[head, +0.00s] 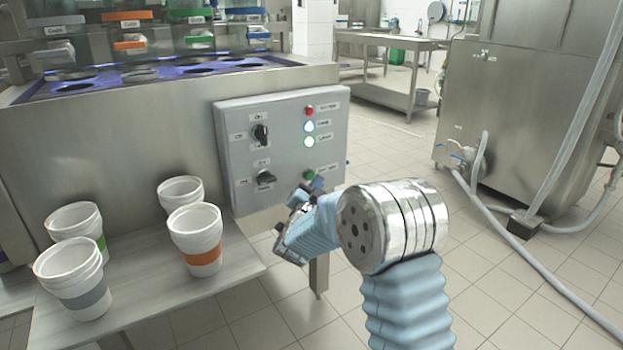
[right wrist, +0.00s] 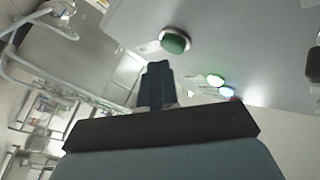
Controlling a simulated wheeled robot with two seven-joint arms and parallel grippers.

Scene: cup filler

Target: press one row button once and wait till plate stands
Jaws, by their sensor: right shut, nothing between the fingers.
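The grey control box (head: 232,120) on the machine's front carries a red lamp (head: 309,110), two lit whitish lamps or buttons (head: 309,133), two black knobs and a green button (head: 309,174). The labels are too small to read. My right gripper (head: 314,184) is shut and empty, its tip close to the box near the green button. In the right wrist view the shut fingers (right wrist: 158,82) point toward the box, just below the green button (right wrist: 175,41); contact cannot be told. The plate with holes (head: 107,78) lies on the machine top. My left gripper is not in view.
Several stacks of white cups (head: 195,225) with coloured bands stand on a metal shelf (head: 230,275) left of my right arm. Coloured, labelled dispensers (head: 125,30) sit above the plate. A steel machine (head: 530,120) with hoses stands at the right; tiled floor lies between.

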